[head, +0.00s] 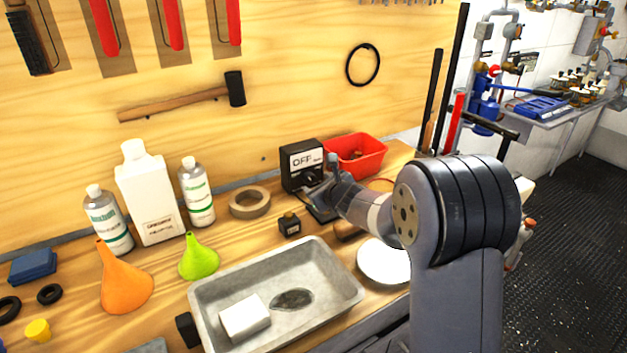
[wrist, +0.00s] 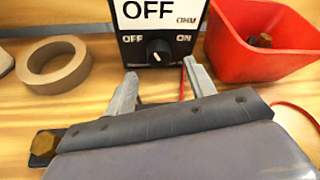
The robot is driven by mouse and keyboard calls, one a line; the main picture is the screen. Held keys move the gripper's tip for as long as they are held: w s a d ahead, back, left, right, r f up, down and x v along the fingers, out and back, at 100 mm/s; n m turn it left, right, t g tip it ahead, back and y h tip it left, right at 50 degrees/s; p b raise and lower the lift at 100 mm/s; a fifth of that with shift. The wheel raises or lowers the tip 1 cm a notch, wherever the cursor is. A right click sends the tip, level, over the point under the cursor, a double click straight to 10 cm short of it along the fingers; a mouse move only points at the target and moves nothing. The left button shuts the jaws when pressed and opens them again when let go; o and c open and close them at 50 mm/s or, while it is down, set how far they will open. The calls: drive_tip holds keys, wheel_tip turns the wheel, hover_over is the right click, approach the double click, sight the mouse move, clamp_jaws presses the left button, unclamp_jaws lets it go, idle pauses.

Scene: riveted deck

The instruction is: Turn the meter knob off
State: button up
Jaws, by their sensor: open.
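The meter (head: 302,164) is a black box on the workbench by the back board. Its white display reads OFF. In the wrist view the meter (wrist: 125,48) is at the top centre, partly cut off by the frame. Its round black knob (wrist: 158,52) sits between a left OFF label and a right ON label. A white mark on the knob points up, slightly left. My gripper (wrist: 160,82) is open and empty, its two fingers apart below the knob. In the head view my gripper (head: 325,184) is at the meter's front; contact with the knob cannot be told.
A red bin (wrist: 262,50) stands close to the meter's right. A tape roll (wrist: 54,66) lies to its left. A small dark block with a brass top (head: 289,224) is in front. A metal tray (head: 345,292), white disc (head: 384,262), funnels and bottles occupy the bench.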

sight(311, 180)
drive_tip(key=shift+p+x, duration=0.4)
drive_tip(key=shift+x, duration=1.85)
drive_tip(key=c, duration=1)
drive_tip(key=shift+o, duration=0.2)
drive_tip(key=b, duration=0.3)
drive_tip(key=shift+a+f+n, duration=0.1)
drive_tip(key=shift+f+n, duration=0.2)
drive_tip(key=shift+f, duration=0.05)
drive_tip(key=n+b, duration=0.1)
drive_tip(key=b, duration=0.4)
drive_tip(key=shift+t+h, duration=0.3)
drive_tip(key=shift+t, duration=0.1)
drive_tip(key=shift+r+b, duration=0.15)
drive_tip(key=shift+b, duration=0.75)
drive_tip(key=shift+r+n, duration=0.15)
drive_tip(key=shift+n, duration=0.15)
